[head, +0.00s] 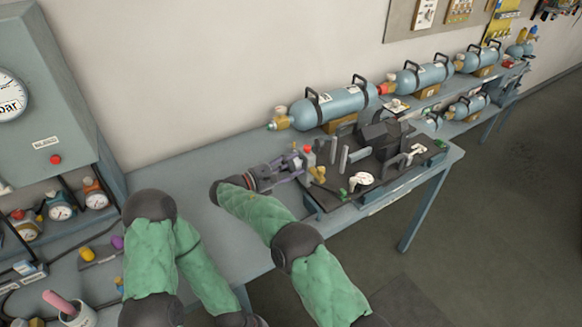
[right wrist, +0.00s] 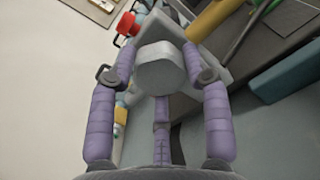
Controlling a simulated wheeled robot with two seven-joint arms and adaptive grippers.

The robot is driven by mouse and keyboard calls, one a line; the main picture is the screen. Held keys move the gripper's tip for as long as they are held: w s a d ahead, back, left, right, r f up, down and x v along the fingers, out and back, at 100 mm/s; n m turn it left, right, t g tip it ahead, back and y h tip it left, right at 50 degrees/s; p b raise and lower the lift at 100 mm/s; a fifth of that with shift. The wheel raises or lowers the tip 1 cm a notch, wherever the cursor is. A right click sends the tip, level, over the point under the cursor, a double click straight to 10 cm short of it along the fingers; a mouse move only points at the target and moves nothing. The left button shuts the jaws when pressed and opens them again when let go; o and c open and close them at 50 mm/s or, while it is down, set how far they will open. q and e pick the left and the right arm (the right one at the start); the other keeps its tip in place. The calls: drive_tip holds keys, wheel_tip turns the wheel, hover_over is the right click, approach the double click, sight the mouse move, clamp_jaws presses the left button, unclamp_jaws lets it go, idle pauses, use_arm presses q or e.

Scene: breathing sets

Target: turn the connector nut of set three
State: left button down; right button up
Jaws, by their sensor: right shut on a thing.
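My right gripper (head: 294,163) reaches over the bench to the left end of the dark work board. In the right wrist view its two purple fingers (right wrist: 160,62) are shut on a pale grey, blunt-edged piece, which looks like the connector nut (right wrist: 160,70). In the head view the fingers and nearby fittings hide the nut. A fitting with a red knob (head: 307,149) stands just beyond the fingertips; red also shows at upper left in the right wrist view (right wrist: 128,24). No set number is readable. My left gripper is out of view.
The dark board (head: 395,187) carries several clamps, a black block (head: 380,140) and a white piece (head: 361,179). Blue cylinders (head: 335,104) lie along the wall behind. A grey gauge cabinet (head: 50,95) stands at left. Bare bench (head: 170,180) lies left of the board.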

drive_tip(key=shift+r, duration=0.15)
drive_tip(key=o, duration=1.2)
drive_tip(key=shift+c, duration=0.2)
drive_tip(key=shift+s+a, duration=0.1)
drive_tip(key=v, duration=0.7)
